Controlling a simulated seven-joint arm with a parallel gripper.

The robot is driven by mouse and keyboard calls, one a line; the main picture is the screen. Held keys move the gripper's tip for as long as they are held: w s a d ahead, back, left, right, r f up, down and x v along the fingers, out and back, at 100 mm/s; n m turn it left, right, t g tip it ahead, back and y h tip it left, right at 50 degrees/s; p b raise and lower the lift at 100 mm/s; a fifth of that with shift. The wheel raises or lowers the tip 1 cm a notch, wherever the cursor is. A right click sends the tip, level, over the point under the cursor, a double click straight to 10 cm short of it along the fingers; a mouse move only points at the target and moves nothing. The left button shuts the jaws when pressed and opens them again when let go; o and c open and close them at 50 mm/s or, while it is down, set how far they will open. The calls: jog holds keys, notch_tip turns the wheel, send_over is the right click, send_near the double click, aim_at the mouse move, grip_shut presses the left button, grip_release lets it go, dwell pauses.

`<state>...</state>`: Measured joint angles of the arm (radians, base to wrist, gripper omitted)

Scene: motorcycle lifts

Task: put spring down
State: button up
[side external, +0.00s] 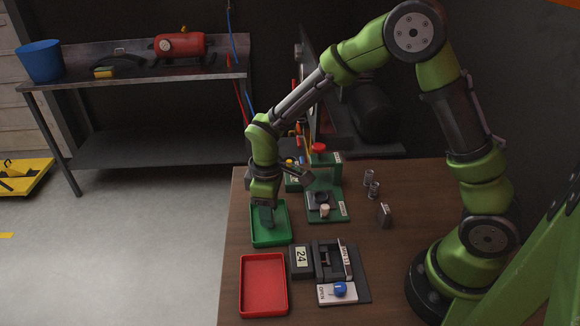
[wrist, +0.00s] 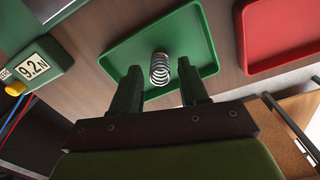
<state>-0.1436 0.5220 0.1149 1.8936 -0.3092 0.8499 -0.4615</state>
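The metal coil spring (wrist: 160,68) is in the green tray (wrist: 115,62) in the wrist view, seen between and just beyond my fingertips. My gripper (wrist: 158,72) is open, with a visible gap between each finger and the spring. In the side view my gripper (side external: 267,222) points down into the green tray (side external: 285,236), close to its floor. The spring is hidden behind the gripper there.
A red tray (side external: 263,285) is in front of the green one. A device reading 24 (side external: 301,260) and a grey fixture (side external: 345,262) stand beside it. A green press (side external: 325,180) stands behind, right.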

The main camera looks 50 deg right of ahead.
jog(key=shift+r, duration=0.1)
notch_tip(320, 180, up, 12)
jog(key=shift+s+d+r+m+t+y, duration=0.35)
jog(key=shift+s+d+r+m+t, duration=1.05)
jog(key=shift+s, duration=1.25)
jog(key=shift+s+d+r+m+t+y, duration=0.3)
jog(key=shift+s+d+r+m+t, duration=0.55)
jog(key=shift+s+r+m, duration=1.4)
jog(key=shift+s+d+r+m+t+y, duration=0.35)
jog(key=shift+s+d+r+m+t, duration=0.85)
jog(key=shift+s, duration=1.8)
jog(key=shift+a+f+m, duration=0.15)
jog(key=shift+a+m, duration=0.1)
jog(key=shift+a, duration=0.1)
